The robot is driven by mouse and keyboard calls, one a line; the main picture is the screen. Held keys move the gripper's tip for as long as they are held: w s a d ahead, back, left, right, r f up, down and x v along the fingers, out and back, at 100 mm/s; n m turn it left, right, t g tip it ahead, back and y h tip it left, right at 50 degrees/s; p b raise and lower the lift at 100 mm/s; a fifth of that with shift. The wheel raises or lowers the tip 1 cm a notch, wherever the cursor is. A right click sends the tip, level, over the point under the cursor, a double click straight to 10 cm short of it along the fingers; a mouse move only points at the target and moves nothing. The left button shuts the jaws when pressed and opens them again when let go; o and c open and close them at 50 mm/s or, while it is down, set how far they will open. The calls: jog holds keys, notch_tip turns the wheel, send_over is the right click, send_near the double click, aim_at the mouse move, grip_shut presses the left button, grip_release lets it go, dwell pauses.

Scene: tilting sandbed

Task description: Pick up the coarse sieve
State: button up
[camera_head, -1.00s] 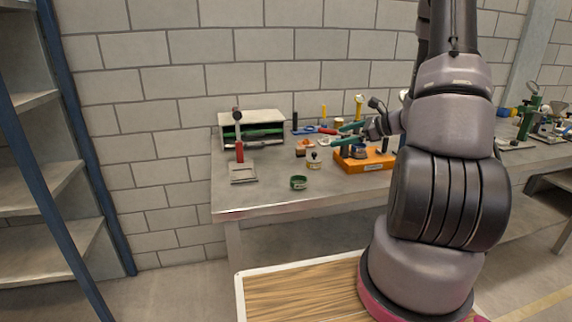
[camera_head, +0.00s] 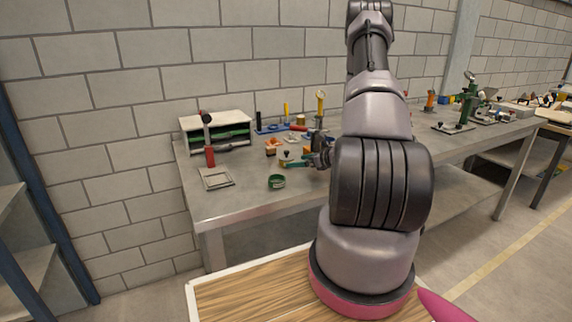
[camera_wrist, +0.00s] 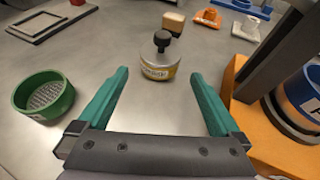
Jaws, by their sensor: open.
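A round green sieve (camera_wrist: 44,96) with a grey mesh floor sits on the bench at the left of the wrist view. It also shows near the bench's front edge in the head view (camera_head: 276,182). Its label is too small to read, so I cannot confirm that it is the coarse one. My gripper (camera_wrist: 159,74) is open and empty, its two green fingers spread above the bench. The sieve lies outside the fingers, to the left of the left one. In the head view my gripper (camera_head: 297,162) is behind and to the right of the sieve.
A small yellow-labelled pot with a black knob (camera_wrist: 159,62) stands ahead between the finger lines. An orange block (camera_wrist: 245,120) with a blue labelled cylinder (camera_wrist: 304,92) is close on the right. A flat grey frame (camera_wrist: 47,24) lies far left.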

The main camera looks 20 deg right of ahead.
aim_at(292, 161)
jog(key=x, duration=0.4)
jog(key=shift+w+a, duration=0.2)
jog(key=shift+w, duration=0.15)
jog(key=c, duration=1.3)
jog(key=shift+r, duration=0.1)
